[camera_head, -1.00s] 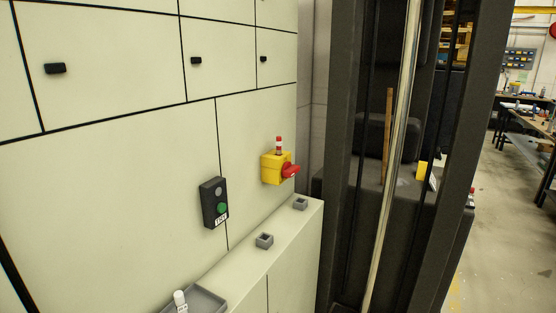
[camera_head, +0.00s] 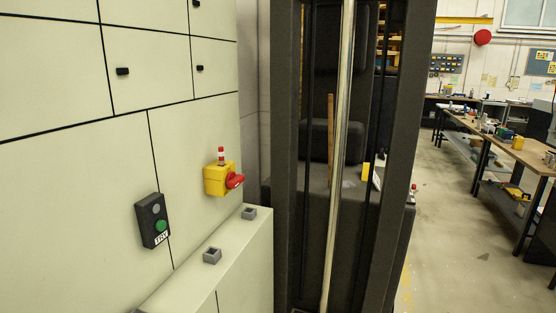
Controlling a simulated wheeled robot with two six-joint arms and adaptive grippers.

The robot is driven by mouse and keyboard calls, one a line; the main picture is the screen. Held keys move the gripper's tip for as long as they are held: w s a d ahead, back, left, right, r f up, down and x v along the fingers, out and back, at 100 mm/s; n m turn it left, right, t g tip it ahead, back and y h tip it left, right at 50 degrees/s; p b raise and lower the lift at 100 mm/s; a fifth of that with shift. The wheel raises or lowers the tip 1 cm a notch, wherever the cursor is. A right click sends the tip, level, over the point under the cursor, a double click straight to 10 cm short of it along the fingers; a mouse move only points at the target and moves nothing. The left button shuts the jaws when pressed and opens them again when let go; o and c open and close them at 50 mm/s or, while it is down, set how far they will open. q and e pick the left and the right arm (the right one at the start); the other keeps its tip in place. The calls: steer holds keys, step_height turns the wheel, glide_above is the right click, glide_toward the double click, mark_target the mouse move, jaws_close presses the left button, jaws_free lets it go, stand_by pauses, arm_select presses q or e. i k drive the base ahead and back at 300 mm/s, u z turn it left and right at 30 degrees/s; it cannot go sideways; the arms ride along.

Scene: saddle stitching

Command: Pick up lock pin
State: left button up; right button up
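A small red and white pin-like piece (camera_head: 221,156) stands upright on top of a yellow switch box (camera_head: 215,181) on the pale cabinet front. It may be the lock pin; I cannot tell for sure. The box has a red rotary handle (camera_head: 235,181) on its right side. Neither of my grippers is in view.
A black control box (camera_head: 152,221) with a green button is on the cabinet panel. Two small grey square holders (camera_head: 212,256) (camera_head: 249,213) sit on the ledge. A tall dark frame (camera_head: 286,150) stands right of the cabinet. Open floor and workbenches (camera_head: 515,150) lie at the right.

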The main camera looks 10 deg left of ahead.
mark_target(221, 153)
steer(key=z, duration=0.35)
steer(key=i, duration=1.7)
steer(key=u, duration=0.6)
